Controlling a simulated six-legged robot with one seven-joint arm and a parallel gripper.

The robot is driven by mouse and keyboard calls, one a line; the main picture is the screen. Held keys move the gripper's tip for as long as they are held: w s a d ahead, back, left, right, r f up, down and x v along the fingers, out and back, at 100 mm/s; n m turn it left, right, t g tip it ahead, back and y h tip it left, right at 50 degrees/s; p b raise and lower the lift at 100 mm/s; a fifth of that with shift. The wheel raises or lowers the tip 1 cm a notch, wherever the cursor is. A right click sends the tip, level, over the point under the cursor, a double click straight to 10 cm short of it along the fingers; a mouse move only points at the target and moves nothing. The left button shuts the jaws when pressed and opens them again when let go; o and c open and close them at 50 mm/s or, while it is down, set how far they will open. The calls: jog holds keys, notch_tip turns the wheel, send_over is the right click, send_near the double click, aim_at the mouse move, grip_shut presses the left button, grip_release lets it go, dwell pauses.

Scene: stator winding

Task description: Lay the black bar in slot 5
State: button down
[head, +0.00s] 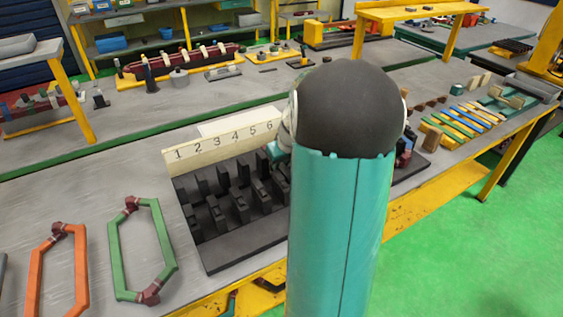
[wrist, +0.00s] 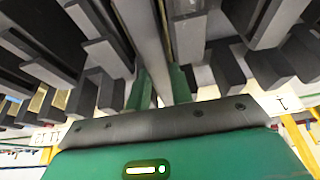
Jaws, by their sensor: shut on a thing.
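The black slotted block (head: 235,240) stands on the bench, with a cream plate (head: 222,138) behind it numbered 1 to 6. My teal arm hides the block's right part. In the wrist view, my gripper (wrist: 161,88) has its green fingers closed on a long bar (wrist: 145,35), which looks dark grey here. The bar runs between rows of the block's dark posts (wrist: 105,50). I cannot tell how deep it sits or which slot it lines up with. In the head view only a bit of teal by the 6 shows beside my arm.
Green (head: 115,250) and orange (head: 38,275) hexagonal coils lie left of the block. Several coloured strips (head: 465,122) lie at the right. A red-brown wound part (head: 180,62) lies on the bench behind. Bare bench lies left of the plate.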

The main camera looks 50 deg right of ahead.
aim_at(282, 166)
jog(key=shift+f, duration=0.4)
dwell(0.3)
jog(key=c, duration=1.2)
grip_release()
jog(key=shift+o, duration=0.2)
jog(key=shift+r, duration=0.1)
jog(key=shift+r, duration=0.4)
jog(key=shift+r, duration=0.35)
jog(key=shift+r, duration=3.75)
